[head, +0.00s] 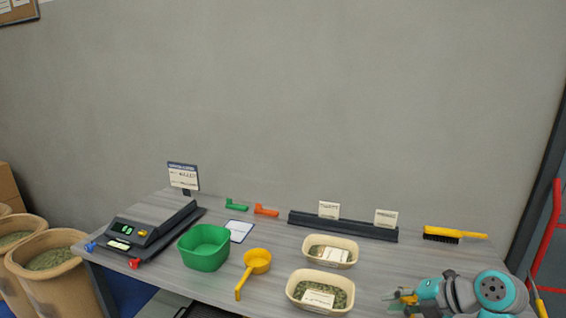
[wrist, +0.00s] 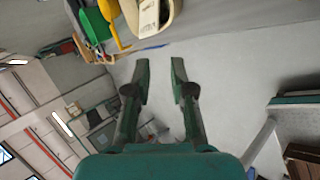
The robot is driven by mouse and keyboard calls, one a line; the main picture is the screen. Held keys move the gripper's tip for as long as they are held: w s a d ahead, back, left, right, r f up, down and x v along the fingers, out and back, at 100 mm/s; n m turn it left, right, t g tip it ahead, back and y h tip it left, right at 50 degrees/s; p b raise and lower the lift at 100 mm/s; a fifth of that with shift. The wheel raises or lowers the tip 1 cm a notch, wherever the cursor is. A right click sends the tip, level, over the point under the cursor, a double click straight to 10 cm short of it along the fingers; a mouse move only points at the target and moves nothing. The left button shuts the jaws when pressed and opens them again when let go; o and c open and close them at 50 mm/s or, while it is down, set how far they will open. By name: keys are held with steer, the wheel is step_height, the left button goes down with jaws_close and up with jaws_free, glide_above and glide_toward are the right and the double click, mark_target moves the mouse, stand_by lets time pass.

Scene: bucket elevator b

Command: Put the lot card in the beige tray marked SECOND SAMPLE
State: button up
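Two beige trays stand on the grey table in the head view, a far one (head: 345,241) and a near one (head: 293,291). Both hold greenish grain and a pale card, the far card (head: 329,254) and the near card (head: 318,298). A white card with a blue border (head: 240,231) lies flat behind the green tub. Writing is too small to read, so I cannot tell which tray is SECOND SAMPLE or which card is the lot card. My gripper (head: 392,298) is right of the near tray; in the wrist view (wrist: 160,65) it is open and empty.
A green tub (head: 204,248), yellow scoop (head: 257,262) and scale (head: 145,232) stand left. A dark rail (head: 343,226) holds two upright cards (head: 329,209) (head: 386,218). A yellow brush (head: 455,234) lies at the back right. A sign (head: 183,177) stands behind the scale.

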steer(key=s+a+f+m+t+h, duration=0.1)
steer(key=s+a+f+m, duration=0.1)
steer(key=s+f+m, duration=0.35)
steer(key=s+a+f+m+t+h, duration=0.1)
steer(key=s+a+f+m, duration=0.15)
steer(key=f, duration=0.55)
steer(key=s+a+f+m+t+h, duration=0.1)
steer(key=s+a+f+m+h, duration=0.1)
steer(key=s+f+m, duration=0.4)
steer(key=s+f+m+t+h, duration=0.1)
steer(key=s+f+m, duration=0.15)
steer(key=s, duration=0.35)
steer(key=s+f+m+t+h, duration=0.1)
steer(key=s+f+m+h, duration=0.1)
steer(key=s+m, duration=0.3)
steer(key=s+r+m+t, duration=0.1)
steer(key=s+r+m, duration=0.1)
steer(key=s+r, duration=0.2)
steer(key=s+a+r+m+t, duration=0.1)
steer(key=s+r, duration=0.4)
steer(key=s, duration=0.6)
steer(key=s+r+m+t, duration=0.1)
steer(key=s+r, duration=0.3)
steer(key=s, duration=0.4)
steer(key=shift+s+a+r+m+h, duration=0.2)
steer(key=shift+r+m+h, duration=0.15)
steer(key=shift+m, duration=0.5)
